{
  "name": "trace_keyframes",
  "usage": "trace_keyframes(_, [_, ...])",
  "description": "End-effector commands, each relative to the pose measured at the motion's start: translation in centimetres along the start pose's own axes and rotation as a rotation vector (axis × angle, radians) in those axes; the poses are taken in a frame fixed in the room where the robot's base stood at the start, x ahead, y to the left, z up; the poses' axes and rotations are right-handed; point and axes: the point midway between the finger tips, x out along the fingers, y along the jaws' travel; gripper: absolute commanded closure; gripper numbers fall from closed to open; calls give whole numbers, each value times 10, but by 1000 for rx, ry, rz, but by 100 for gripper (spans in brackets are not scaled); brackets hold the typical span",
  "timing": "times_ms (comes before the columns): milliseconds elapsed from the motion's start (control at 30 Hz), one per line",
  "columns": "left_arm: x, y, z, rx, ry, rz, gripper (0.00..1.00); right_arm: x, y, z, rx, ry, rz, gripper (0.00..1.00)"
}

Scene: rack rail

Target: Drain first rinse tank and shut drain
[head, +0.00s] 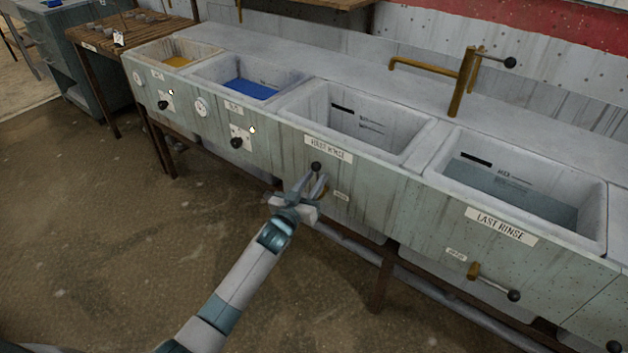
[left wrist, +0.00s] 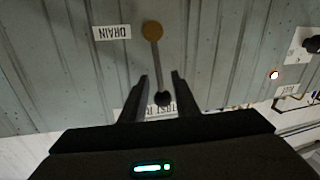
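The first rinse tank (head: 410,142) is a pale basin with level marks on its inner wall, and I see no water in its visible part. Its drain lever has a brass pivot (left wrist: 152,31) next to an upside-down DRAIN label (left wrist: 112,32) in the left wrist view. The lever's black knob (head: 316,166) points up, just below the FIRST RINSE label. It also shows in the left wrist view (left wrist: 162,98). My left gripper (head: 313,184) is open, its fingers (left wrist: 160,77) on either side of the lever, with gaps. My right gripper is out of view.
The last rinse tank (head: 607,215) holds water, and its drain lever (head: 495,281) points sideways to the right. A brass tap (head: 463,85) stands behind the tanks. Basins with blue (head: 250,89) and amber (head: 177,61) liquid are at the left. The floor in front is clear.

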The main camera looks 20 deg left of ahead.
Motion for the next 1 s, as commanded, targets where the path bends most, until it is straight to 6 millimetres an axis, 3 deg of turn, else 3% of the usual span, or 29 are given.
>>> trace_keyframes(67, [0, 0, 0, 0, 0, 0, 72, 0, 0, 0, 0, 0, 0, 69])
trace_keyframes(200, [0, 0, 0, 0, 0, 0, 100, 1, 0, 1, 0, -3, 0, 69])
trace_keyframes(1000, [0, 0, 0, 0, 0, 0, 100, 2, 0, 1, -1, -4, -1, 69])
